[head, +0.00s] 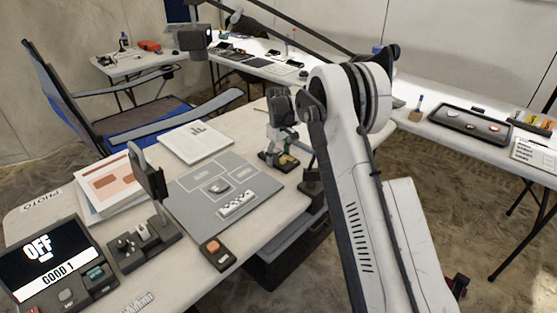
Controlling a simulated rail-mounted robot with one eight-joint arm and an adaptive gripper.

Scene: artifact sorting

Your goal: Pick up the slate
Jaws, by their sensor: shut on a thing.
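My gripper (281,150) is low over the right part of the near table, just right of the grey mat (184,203). It is shut on a small dark thing with a yellow patch (288,160). The fingers and arm partly hide this thing, and I cannot tell for sure that it is the slate. It is also unclear whether it touches the table. A grey stone-like piece (217,187) and a black-and-white scale bar (238,203) lie on the mat, apart from my gripper.
A camera-like stand (150,180) rises left of the mat. A screen reading OFF and GOOD 1 (45,255) is at front left. An orange-button box (217,252) sits at the front edge. Papers (195,142) lie behind. A dark tray (468,124) is on the right table.

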